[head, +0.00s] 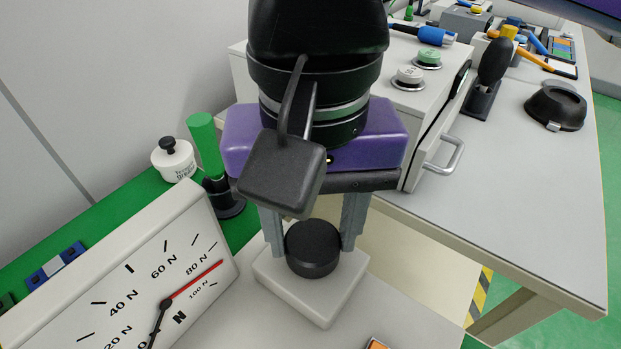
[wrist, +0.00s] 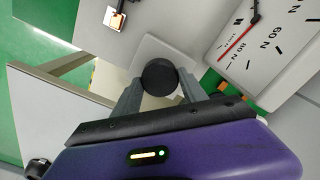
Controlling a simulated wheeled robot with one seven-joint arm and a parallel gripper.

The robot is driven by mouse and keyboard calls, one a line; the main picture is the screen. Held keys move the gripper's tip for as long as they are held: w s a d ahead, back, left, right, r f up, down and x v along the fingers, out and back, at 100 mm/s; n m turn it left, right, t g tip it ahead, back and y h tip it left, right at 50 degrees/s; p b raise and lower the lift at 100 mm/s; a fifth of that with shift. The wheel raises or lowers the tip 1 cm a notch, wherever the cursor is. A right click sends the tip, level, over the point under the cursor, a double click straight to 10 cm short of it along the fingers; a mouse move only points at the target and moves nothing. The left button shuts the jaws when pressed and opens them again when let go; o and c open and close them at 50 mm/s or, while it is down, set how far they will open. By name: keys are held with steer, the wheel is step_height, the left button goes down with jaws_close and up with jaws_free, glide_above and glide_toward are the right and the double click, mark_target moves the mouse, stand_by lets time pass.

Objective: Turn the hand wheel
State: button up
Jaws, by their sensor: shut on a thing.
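The hand wheel appears as a round black knob (head: 313,250) on a white block (head: 330,308) in the head view. It also shows in the wrist view (wrist: 160,76), between the fingertips. My gripper (head: 314,238) points down over it, with one grey finger on each side. The fingers are shut on the knob's sides.
A white force gauge (head: 110,290) stands left of the block, its red needle between 80 and 100 N. A green cylinder (head: 206,145) in a black holder and a white jar (head: 174,162) stand behind it. A grey table (head: 500,200) with a box and tools is at right.

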mark_target(312, 240)
steer(key=n, duration=0.6)
steer(key=shift+n, duration=0.4)
stand_by(0.4)
steer(key=o, duration=1.4)
steer(key=shift+r, duration=0.1)
step_height(312, 240, up, 8)
steer(key=shift+f+p, duration=0.2)
steer(key=shift+p, duration=0.75)
